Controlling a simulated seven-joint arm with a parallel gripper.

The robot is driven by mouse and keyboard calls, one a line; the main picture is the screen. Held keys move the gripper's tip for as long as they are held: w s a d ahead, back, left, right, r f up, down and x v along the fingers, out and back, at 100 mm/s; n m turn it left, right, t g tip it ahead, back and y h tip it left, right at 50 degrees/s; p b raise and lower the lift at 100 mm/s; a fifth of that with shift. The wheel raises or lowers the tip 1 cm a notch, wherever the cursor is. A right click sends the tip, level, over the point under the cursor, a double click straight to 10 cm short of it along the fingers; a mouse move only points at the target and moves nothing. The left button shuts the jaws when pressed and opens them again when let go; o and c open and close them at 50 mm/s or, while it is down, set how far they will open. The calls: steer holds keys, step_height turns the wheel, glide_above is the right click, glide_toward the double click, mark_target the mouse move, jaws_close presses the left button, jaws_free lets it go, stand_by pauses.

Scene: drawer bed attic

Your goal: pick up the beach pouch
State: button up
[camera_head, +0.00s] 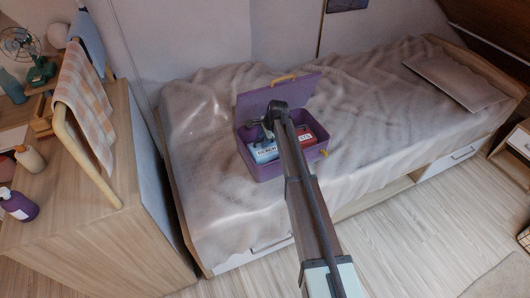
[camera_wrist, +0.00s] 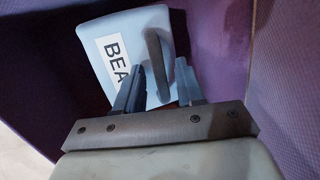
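The beach pouch is light blue with a white label reading "BEA", partly cut off by my gripper in the wrist view (camera_wrist: 140,28). In the head view the pouch (camera_head: 262,154) lies in the open purple box (camera_head: 270,173) on the bed. A dark upright strip, like a handle, stands on the pouch. My gripper (camera_wrist: 161,66) is open, its two fingers pointing down at the pouch with the strip's lower end between them. I cannot tell whether they touch it. In the head view my arm hides part of the box's inside.
A red labelled item (camera_head: 306,137) lies right of the pouch in the box. The raised purple lid (camera_head: 300,92) stands behind, and box walls are close around my gripper. A wooden cabinet (camera_head: 85,230) stands at left.

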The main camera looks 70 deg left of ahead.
jaws_close()
stand_by(0.6)
